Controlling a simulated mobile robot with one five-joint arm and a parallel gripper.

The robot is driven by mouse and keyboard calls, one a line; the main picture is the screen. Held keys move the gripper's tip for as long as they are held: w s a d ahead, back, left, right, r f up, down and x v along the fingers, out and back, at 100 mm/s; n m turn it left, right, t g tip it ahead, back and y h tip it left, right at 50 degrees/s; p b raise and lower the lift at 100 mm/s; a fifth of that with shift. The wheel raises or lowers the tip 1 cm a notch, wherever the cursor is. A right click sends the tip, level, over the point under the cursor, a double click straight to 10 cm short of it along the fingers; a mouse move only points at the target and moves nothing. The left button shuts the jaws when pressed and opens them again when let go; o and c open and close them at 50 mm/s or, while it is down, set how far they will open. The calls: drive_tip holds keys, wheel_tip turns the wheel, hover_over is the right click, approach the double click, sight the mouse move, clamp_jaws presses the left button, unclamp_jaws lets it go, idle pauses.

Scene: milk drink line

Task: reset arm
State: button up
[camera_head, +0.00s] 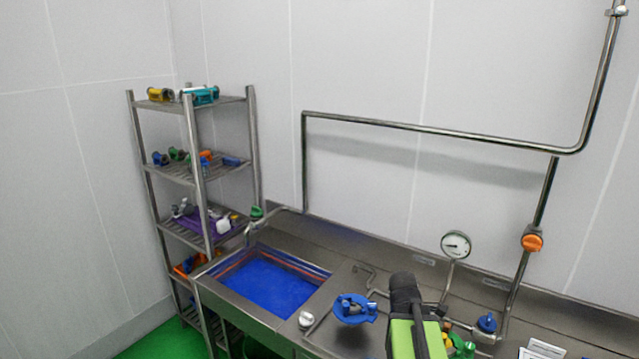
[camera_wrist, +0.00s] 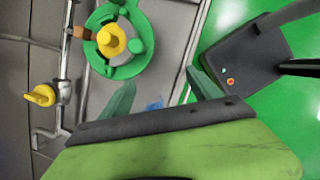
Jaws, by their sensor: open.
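My gripper (camera_wrist: 162,92) is open in the wrist view, with its two grey-green fingers apart and nothing visible between them. A steel surface and a small blue patch show beyond the fingers. In the head view my green and black arm rises at the bottom edge, in front of the steel counter (camera_head: 470,275). It hides part of the counter, and the fingers cannot be made out there.
A sink with blue inside (camera_head: 270,280) is at the counter's left, with a blue fitting (camera_head: 354,308) to its right. A gauge (camera_head: 456,245) and an orange-handled valve (camera_head: 532,240) stand behind. A loaded shelf rack (camera_head: 198,172) is left. A green ring with yellow knob (camera_wrist: 112,40) lies near the fingers.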

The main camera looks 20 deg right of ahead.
drive_tip(key=w+a+f+m+y+b, duration=0.1)
drive_tip(key=a+m, duration=0.5)
drive_tip(key=a, duration=0.8)
drive_tip(key=w+a+f+m+y+b, duration=0.2)
drive_tip(key=w+a+f+m, duration=0.2)
drive_tip(key=a, duration=1)
drive_tip(key=m, duration=0.3)
drive_tip(key=shift+a+f+t, duration=0.15)
drive_tip(key=shift+a+t, duration=0.1)
drive_tip(key=shift+t, duration=0.15)
